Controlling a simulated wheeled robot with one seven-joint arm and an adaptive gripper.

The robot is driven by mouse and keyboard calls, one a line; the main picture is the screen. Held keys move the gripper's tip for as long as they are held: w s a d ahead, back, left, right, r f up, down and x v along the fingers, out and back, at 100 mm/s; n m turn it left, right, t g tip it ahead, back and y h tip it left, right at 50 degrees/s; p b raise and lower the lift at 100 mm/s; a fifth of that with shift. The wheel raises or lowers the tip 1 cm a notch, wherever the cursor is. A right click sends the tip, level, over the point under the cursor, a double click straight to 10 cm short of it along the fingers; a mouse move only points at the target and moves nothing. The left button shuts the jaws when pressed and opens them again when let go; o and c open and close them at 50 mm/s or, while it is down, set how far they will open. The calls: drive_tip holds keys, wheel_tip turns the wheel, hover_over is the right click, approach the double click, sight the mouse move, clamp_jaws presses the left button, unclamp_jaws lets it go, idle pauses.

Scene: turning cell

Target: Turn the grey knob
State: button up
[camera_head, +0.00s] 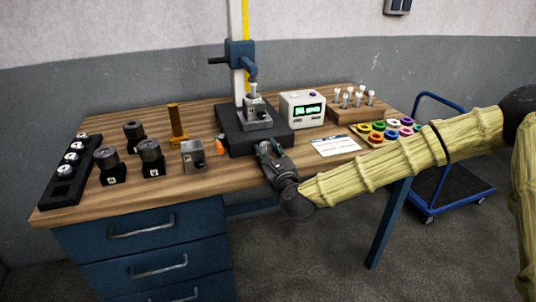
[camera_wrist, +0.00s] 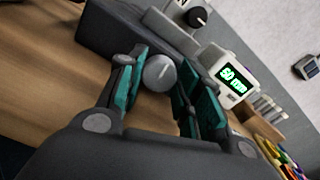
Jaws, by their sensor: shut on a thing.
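The grey knob (camera_wrist: 159,73) is a round, light grey disc at the front side of the dark base of the measuring stand (camera_head: 235,140). In the wrist view it sits between the teal-padded fingers of my gripper (camera_wrist: 160,88), which are shut on it. In the head view my gripper (camera_head: 268,150) reaches the front of the base from the right, and its fingers hide the knob. Any pointer mark on the knob is too small to make out.
A block with a black knob (camera_wrist: 200,16) stands on the base. A display box (camera_head: 303,109), a white card (camera_head: 334,145) and coloured rings (camera_head: 385,131) are to the right. Dark cylinders (camera_head: 151,158), a grey block (camera_head: 193,156) and a black rack (camera_head: 68,172) stand left.

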idle(0.4)
drive_tip(key=o, duration=1)
drive_tip(key=v, duration=1.2)
